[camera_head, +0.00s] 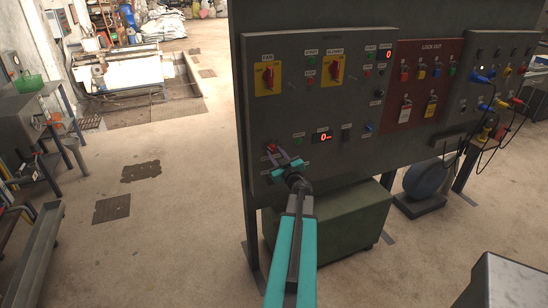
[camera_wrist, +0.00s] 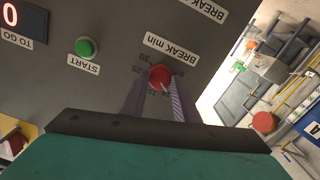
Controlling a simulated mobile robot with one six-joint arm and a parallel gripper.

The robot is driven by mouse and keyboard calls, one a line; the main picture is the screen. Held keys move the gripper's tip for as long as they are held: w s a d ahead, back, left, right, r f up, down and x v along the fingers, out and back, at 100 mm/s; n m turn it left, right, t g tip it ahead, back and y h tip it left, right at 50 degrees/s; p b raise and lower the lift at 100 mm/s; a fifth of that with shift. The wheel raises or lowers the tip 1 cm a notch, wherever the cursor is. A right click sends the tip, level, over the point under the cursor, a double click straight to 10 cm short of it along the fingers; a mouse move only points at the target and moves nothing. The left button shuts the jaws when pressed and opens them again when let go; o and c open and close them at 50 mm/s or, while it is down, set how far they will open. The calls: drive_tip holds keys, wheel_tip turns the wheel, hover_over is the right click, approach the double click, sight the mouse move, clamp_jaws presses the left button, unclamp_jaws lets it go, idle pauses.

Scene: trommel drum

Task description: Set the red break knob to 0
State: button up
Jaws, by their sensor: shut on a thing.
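The red break knob (camera_wrist: 159,75) sits on the grey control panel, under an upside-down "BREAK min" label in the wrist view. Small dial figures ring it, and a 0 seems to stand to its right. A pale mark shows on its lower right side; its exact setting is too small to read. In the head view the knob (camera_head: 271,147) is at the panel's lower left. My gripper (camera_head: 279,158) reaches it from the front. In the wrist view its two purple fingers (camera_wrist: 157,95) are shut on the knob, one on each side.
A green START button (camera_wrist: 86,47) and a red-lit display (camera_head: 322,137) reading 0 are near the knob. Yellow-plated red switches (camera_head: 268,78) are above. A red lock-out board (camera_head: 422,85) and cables hang at right. Open floor (camera_head: 180,225) lies left.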

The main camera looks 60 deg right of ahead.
drive_tip(key=n+b, duration=0.2)
drive_tip(key=n, duration=0.4)
drive_tip(key=shift+w+n+b, duration=0.1)
drive_tip(key=shift+n+b, duration=0.2)
drive_tip(key=n+b, duration=0.2)
drive_tip(key=n, duration=0.1)
drive_tip(key=shift+r+n+b, duration=0.15)
drive_tip(key=shift+n+b, duration=0.6)
drive_tip(key=shift+n, duration=1.05)
drive_tip(key=o, duration=1.1)
drive_tip(key=shift+c, duration=0.2)
